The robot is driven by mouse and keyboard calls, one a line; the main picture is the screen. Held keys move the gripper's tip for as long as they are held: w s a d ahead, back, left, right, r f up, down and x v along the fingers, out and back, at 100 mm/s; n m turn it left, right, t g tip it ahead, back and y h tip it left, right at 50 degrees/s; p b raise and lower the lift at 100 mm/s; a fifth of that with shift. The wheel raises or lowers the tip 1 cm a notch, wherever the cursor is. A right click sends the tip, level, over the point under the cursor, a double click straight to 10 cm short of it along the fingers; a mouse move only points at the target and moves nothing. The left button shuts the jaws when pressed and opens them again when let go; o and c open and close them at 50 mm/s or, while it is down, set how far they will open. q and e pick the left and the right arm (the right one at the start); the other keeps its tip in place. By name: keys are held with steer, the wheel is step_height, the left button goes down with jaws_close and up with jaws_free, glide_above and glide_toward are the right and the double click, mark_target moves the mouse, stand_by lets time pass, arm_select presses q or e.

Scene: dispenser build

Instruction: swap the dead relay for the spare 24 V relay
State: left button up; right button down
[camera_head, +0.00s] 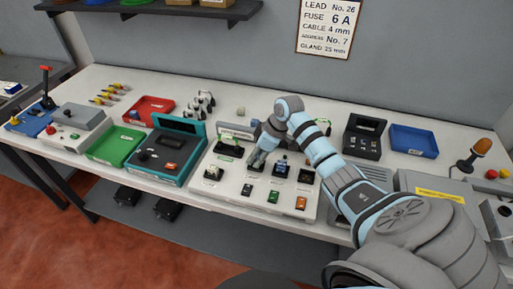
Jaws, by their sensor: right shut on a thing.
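A pale relay board (228,196) lies on the middle of the bench, with several small black sockets and modules on it. My right gripper (257,163) reaches down over the board's middle. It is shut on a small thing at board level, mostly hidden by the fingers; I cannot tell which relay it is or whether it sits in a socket. Beside it, a dark module with a blue top (281,166) stands on the board. A module with a pale top (213,172) is at the board's left. My left gripper is not in view.
A black case (364,136) and a blue tray (412,140) are at the back right.

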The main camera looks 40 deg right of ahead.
steer(key=shift+s+a+f, duration=0.15)
steer(key=shift+s+f, duration=0.1)
steer(key=shift+f, duration=0.2)
stand_by(0.5)
steer(key=c, duration=1.4)
jaws_free()
steer(key=shift+c, duration=0.2)
steer(key=shift+o, duration=0.4)
steer(key=shift+w, duration=0.1)
steer(key=shift+o, duration=0.4)
steer(key=o, duration=0.4)
steer(key=shift+w, duration=0.15)
steer(key=shift+o, duration=0.2)
steer(key=shift+r, duration=0.1)
